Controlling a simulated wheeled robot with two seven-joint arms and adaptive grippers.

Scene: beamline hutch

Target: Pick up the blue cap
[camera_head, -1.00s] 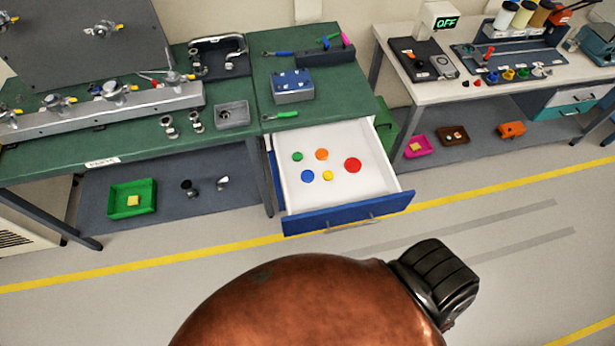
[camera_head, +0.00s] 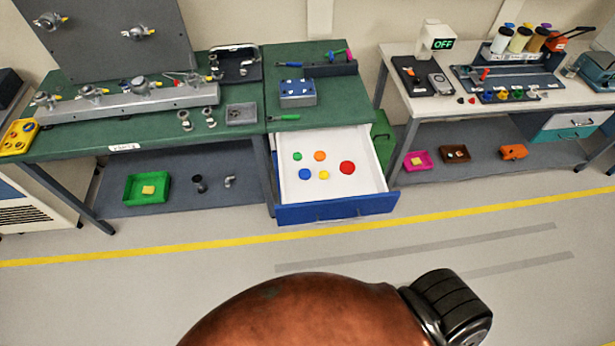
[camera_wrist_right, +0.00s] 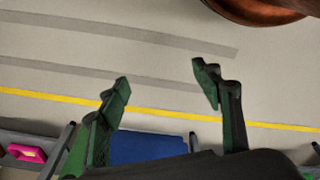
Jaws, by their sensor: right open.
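A small round blue cap (camera_head: 305,174) lies flat in the open white drawer (camera_head: 345,197), at the near left of a group of coloured discs. Beside it are a green disc (camera_head: 297,156), an orange one (camera_head: 320,156), a yellow one (camera_head: 324,175) and a larger red one (camera_head: 347,167). My right gripper (camera_wrist_right: 164,78) is open and empty over the floor in the right wrist view. The blue drawer front (camera_wrist_right: 148,148) shows beyond its fingers there, and the cap does not show. Neither gripper shows in the head view.
The drawer sticks out from a green workbench (camera_head: 345,112) with a blue box (camera_head: 297,93) and tools on top. A second bench (camera_head: 395,66) stands at right. A green tray (camera_head: 134,201) sits on the left lower shelf. Floor before the drawer is clear.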

